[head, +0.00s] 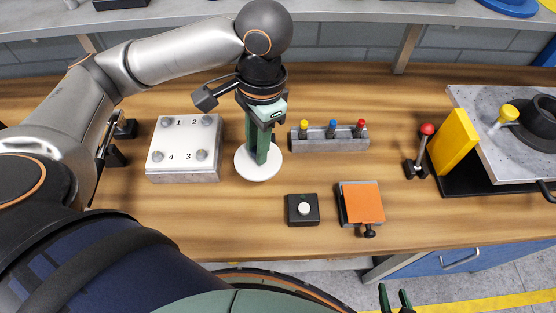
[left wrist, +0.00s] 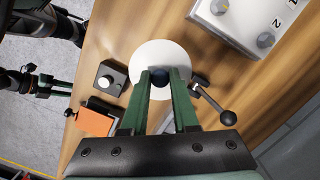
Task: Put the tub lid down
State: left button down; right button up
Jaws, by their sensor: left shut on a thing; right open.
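The tub lid (head: 258,174) is a round white disc, and it lies level at or close above the wooden bench. I cannot tell whether it touches the bench. My left gripper (head: 262,160) points down over it and is shut on its dark round knob (left wrist: 158,76). The white lid (left wrist: 150,53) shows around the fingertips in the left wrist view. The knob is hidden by the fingers in the head view. My right gripper (head: 395,298) is open and empty in front of the bench edge, low in the head view.
A numbered white block (head: 184,148) stands left of the lid, and a rack with coloured knobs (head: 328,139) right of it. A black button box (head: 303,209) and an orange-topped box (head: 362,202) stand in front right. A black-ball lever (left wrist: 215,102) stands close behind the lid.

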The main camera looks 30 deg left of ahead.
aim_at(277, 152)
pick_arm(q)
jog(key=w+f, duration=0.1)
jog(key=w+d+f, duration=0.1)
jog(key=f, duration=0.1)
jog(key=d+f, duration=0.1)
jog(key=shift+w+d+f+b, duration=0.2)
jog(key=shift+w+f+b, duration=0.1)
jog(key=shift+w+f, duration=0.1)
jog(key=shift+w+d+f, duration=0.1)
jog(key=shift+f, duration=0.8)
jog(key=shift+w+d+f, duration=0.1)
jog(key=shift+f, duration=0.8)
jog(key=c, duration=0.7)
grip_release()
jog(key=shift+f, duration=0.15)
